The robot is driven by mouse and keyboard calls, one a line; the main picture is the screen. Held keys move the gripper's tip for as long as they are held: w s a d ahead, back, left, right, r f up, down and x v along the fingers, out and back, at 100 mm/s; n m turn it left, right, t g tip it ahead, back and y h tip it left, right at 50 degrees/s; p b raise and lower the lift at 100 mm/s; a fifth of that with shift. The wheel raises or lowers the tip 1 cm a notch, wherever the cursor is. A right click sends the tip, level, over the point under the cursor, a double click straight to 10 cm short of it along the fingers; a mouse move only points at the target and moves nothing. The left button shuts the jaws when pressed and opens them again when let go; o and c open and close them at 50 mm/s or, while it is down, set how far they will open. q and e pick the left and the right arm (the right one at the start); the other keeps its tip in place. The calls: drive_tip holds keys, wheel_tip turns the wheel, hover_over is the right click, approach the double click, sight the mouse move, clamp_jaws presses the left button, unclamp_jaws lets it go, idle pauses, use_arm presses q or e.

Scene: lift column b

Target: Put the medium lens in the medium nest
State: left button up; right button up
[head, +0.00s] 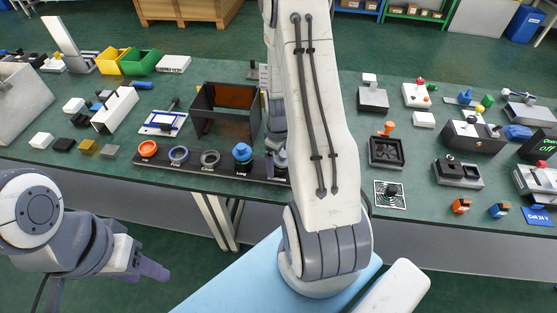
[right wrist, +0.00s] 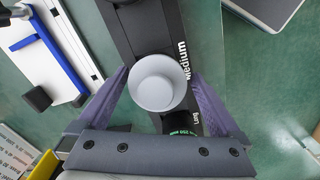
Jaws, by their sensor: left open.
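A pale grey round lens (right wrist: 158,88), seen from above, stands over the black strip beside the printed word "Medium" in the right wrist view. My right gripper (right wrist: 160,78) has its two purple fingers on either side of the lens, with a gap showing at each side. How deep the lens sits in its nest is hidden. In the head view the nest strip (head: 190,168) lies along the table's front edge, and my right arm hides its right end and most of the right gripper. My left gripper (head: 150,267) is open and empty, off the table's front edge.
An orange ring (head: 148,148), a grey-blue ring (head: 178,154), a dark ring (head: 210,158) and a blue piece (head: 242,153) stand along the strip. A dark open-fronted box (head: 232,124) stands behind it.

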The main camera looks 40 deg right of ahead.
drive_tip(key=shift+r, duration=0.15)
wheel_tip(320, 180, up, 12)
drive_tip(key=s+a+r+n, duration=0.1)
drive_tip(key=a+r, duration=0.2)
drive_tip(key=a, duration=0.7)
drive_tip(key=s+a+r+n, duration=0.15)
drive_tip(key=a+r, duration=0.25)
drive_tip(key=a, duration=0.7)
drive_tip(key=s+a+r+n+y, duration=0.1)
drive_tip(key=s+a+r, duration=0.1)
drive_tip(key=s+a, duration=0.8)
drive_tip(key=s, duration=0.3)
drive_tip(key=shift+s+r, duration=0.15)
drive_tip(key=shift+s, duration=0.25)
